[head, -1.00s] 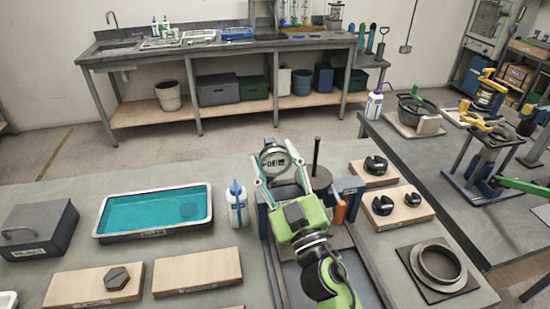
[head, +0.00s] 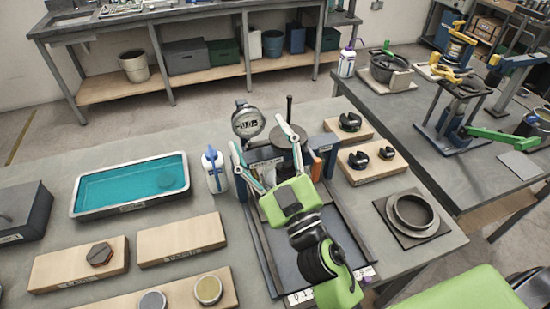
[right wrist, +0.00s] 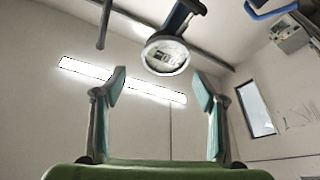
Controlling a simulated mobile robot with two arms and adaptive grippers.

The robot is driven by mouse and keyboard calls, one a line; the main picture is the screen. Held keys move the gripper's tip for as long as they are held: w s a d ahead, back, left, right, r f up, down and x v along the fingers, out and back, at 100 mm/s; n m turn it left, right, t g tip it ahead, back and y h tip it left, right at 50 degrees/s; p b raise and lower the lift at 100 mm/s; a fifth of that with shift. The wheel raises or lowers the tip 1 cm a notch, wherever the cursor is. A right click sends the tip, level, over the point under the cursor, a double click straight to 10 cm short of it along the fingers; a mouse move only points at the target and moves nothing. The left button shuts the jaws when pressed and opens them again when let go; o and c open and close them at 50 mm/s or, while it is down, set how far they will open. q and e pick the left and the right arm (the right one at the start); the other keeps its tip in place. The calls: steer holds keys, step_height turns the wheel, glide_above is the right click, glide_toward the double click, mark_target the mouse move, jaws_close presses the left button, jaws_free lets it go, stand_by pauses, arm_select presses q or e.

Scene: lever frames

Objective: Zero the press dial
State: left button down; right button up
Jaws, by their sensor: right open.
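The press dial (head: 248,121) is a round gauge with a pale face and a grey rim, with a small knob on top. It stands at the back left of the press (head: 283,137). Dark figures show on its face, too small to read surely. My right gripper (head: 259,137) is open and empty, in front of the dial and apart from it. In the right wrist view the dial (right wrist: 166,56) hangs ahead, beyond and above the open fingertips (right wrist: 160,87). My left gripper is not in view.
A blue-filled tray (head: 130,206) and a white bottle (head: 214,170) stand left of the press. Wooden boards (head: 180,238) lie in front of them. Boards with dark round parts (head: 358,160) and a ring on a plate (head: 411,211) are to the right.

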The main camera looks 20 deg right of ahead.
steer(key=s+d, duration=0.1)
steer(key=s, duration=0.6)
